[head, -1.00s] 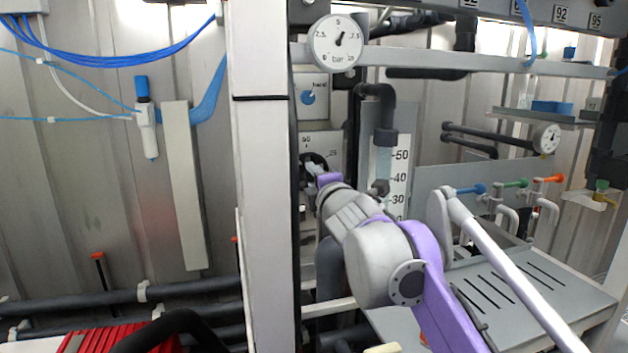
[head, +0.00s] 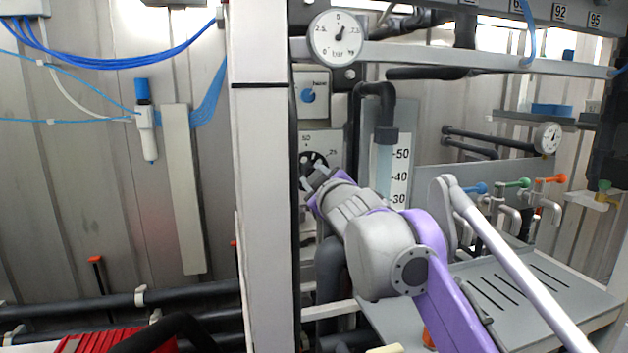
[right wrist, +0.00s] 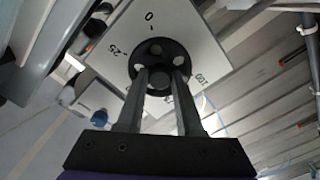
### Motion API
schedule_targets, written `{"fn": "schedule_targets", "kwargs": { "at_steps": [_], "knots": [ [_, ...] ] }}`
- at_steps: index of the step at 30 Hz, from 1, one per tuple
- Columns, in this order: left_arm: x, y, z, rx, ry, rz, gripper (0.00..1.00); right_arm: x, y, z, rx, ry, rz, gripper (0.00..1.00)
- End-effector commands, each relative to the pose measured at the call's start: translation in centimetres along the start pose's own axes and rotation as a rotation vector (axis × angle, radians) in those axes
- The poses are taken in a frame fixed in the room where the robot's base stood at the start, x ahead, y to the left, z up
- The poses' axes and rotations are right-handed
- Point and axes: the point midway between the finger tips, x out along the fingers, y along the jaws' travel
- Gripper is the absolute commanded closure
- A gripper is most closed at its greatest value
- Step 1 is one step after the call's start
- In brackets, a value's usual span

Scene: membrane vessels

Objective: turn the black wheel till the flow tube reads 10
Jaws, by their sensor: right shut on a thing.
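The black wheel (head: 318,158) is on a pale dial plate behind the white post. In the right wrist view it is a round black wheel (right wrist: 160,50) with light holes, in front of a plate marked 0, 25 and 100. My right gripper (head: 311,178) is shut on the wheel, and its two fingers (right wrist: 162,88) reach onto the wheel's face in the wrist view. The flow tube (head: 383,168) is a clear upright tube beside a scale (head: 400,172) showing 50, 40 and 30. My right arm hides its lower part, and I cannot make out its reading. My left gripper is not in view.
The white post (head: 262,200) stands close left of the wheel. A pressure gauge (head: 337,38) and a smaller blue knob (head: 308,96) are above it. A slotted grey bench (head: 570,300) lies at the right.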

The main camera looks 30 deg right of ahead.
Motion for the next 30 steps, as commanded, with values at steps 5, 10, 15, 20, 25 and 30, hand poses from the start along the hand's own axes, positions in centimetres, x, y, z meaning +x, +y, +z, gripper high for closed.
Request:
{"fn": "schedule_targets", "kwargs": {
  "at_steps": [5, 10, 15, 20, 25, 30],
  "knots": [
    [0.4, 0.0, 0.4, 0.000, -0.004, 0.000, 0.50, 0.0, 0.0, 0.1, 0.166, 0.000, 0.000, 1.00],
    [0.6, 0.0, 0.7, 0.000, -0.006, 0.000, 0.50, 0.0, 0.0, 0.1, 0.327, 0.000, 0.000, 1.00],
    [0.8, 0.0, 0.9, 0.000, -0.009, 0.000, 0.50, 0.0, 0.0, 0.0, 0.484, 0.000, 0.000, 1.00],
    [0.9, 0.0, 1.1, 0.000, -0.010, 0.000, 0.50, 0.0, 0.0, 0.0, 0.616, 0.001, 0.000, 1.00],
    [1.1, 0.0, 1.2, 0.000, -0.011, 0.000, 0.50, 0.0, 0.0, 0.0, 0.728, 0.001, 0.000, 1.00],
    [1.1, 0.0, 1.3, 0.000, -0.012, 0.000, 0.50, 0.0, 0.0, 0.0, 0.805, 0.001, 0.000, 1.00]
  ]
}}
